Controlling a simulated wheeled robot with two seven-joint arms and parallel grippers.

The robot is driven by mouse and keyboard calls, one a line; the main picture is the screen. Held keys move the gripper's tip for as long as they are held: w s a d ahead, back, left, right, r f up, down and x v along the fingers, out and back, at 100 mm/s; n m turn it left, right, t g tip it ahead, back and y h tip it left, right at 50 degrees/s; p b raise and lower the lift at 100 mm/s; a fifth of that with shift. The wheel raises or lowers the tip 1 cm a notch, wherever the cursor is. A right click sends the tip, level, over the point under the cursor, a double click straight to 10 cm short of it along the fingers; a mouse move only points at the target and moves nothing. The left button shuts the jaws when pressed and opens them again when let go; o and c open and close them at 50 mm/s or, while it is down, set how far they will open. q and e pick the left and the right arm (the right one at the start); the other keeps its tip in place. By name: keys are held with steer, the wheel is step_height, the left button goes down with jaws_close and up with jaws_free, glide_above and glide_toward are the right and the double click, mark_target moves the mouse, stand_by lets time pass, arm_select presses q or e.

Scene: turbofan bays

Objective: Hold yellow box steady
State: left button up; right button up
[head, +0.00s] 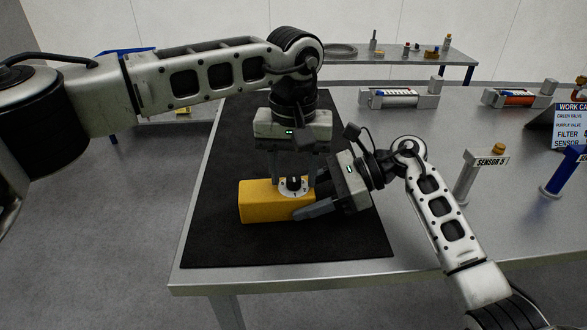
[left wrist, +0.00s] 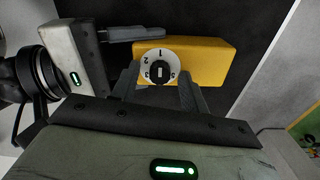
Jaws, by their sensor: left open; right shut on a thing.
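The yellow box (head: 262,204) lies on a black mat (head: 215,247) on the table. It also shows in the left wrist view (left wrist: 208,58). On its top is a white numbered dial with a black knob (head: 292,184), seen also in the left wrist view (left wrist: 160,72). My right gripper (head: 312,200) is shut on the yellow box at its right end, a finger along the near side. My left gripper (head: 293,177) is open above the dial, pointing down, its fingers on either side of the knob. Whether they touch it I cannot tell.
A post marked SENSOR (head: 467,177), a blue stand (head: 563,172) and a work card (head: 569,128) stand to the right. Two cylinder units, one silver (head: 398,97) and one orange (head: 517,98), lie at the back. The mat left of the box is clear.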

arm_select(q)
jaws_close()
